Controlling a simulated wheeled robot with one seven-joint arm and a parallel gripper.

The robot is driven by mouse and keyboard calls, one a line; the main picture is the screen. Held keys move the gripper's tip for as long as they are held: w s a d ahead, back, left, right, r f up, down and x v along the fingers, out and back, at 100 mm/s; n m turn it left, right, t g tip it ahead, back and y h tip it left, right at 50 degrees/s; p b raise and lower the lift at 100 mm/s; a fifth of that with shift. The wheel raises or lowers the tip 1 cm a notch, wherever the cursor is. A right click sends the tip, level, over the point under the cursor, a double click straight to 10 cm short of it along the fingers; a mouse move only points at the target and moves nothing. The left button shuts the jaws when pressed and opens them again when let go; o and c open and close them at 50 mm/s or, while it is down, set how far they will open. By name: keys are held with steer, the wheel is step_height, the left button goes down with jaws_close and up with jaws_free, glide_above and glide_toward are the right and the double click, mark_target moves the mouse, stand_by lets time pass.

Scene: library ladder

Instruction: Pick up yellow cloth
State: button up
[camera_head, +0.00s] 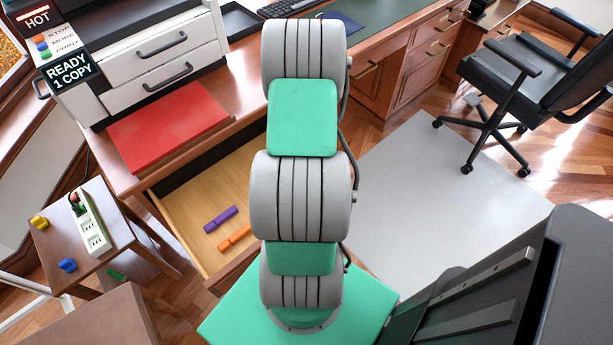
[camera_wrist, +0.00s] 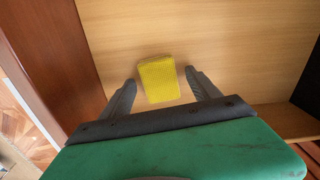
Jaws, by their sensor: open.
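The yellow cloth (camera_wrist: 159,79) is a small, ribbed, folded piece lying on a light wood surface in the wrist view. My gripper (camera_wrist: 160,80) is open, with one dark finger on each side of the cloth. The fingers appear apart from the cloth, and its lower edge comes close to the dark palm bar. I cannot tell the height of the fingertips above the wood. In the head view my arm covers the middle of the picture, and neither the cloth nor the fingers show there.
An open drawer (camera_head: 185,195) holds a purple item (camera_head: 221,219) and an orange item (camera_head: 235,237). A red folder (camera_head: 168,124) lies on the desk above it. A small side table (camera_head: 60,242) stands at left. A black office chair (camera_head: 520,75) stands at right.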

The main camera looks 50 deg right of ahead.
steer(key=c, duration=1.4)
steer(key=shift+r, duration=0.15)
steer(key=shift+r, duration=0.3)
step_height(320, 180, up, 3)
steer(key=shift+f, duration=0.1)
steer(key=s+a+r, duration=0.1)
steer(key=s+r, duration=0.2)
steer(key=s, duration=0.1)
steer(key=s+a+r+p, duration=0.1)
steer(key=s+r, duration=0.2)
steer(key=s, duration=0.2)
steer(key=s+a+r, duration=0.1)
steer(key=s+r, duration=0.2)
steer(key=s, duration=0.1)
steer(key=shift+s+r, duration=0.2)
steer(key=shift+s, duration=0.1)
